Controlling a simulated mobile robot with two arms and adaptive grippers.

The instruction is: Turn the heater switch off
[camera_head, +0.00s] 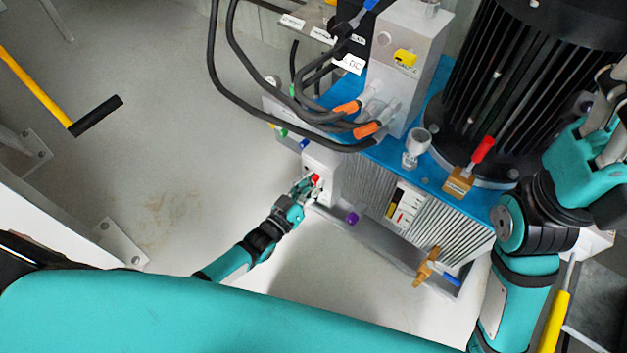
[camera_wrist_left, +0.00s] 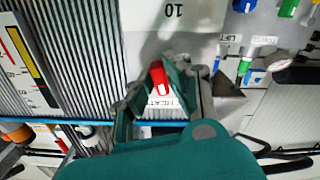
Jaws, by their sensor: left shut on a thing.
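The heater switch is a small red knob (camera_head: 316,179) on a light grey box (camera_head: 322,158) at the side of the pump unit. In the left wrist view the red knob (camera_wrist_left: 159,78) stands between my left gripper's fingers, above a partly covered label. My left gripper (camera_head: 307,186) is at the box, shut on the red knob; the wrist view shows its fingers (camera_wrist_left: 163,90) on both sides of it. My right gripper (camera_head: 605,115) is raised at the right edge, in front of the black motor, away from the switch. Its fingertips are partly cut off by the frame.
A black finned motor (camera_head: 520,75) stands on a blue plate (camera_head: 455,195). Black hoses (camera_head: 225,75) loop above the switch box. A red-handled valve (camera_head: 482,150) and a brass valve (camera_head: 427,265) stick out to the right. Open floor (camera_head: 170,190) lies left.

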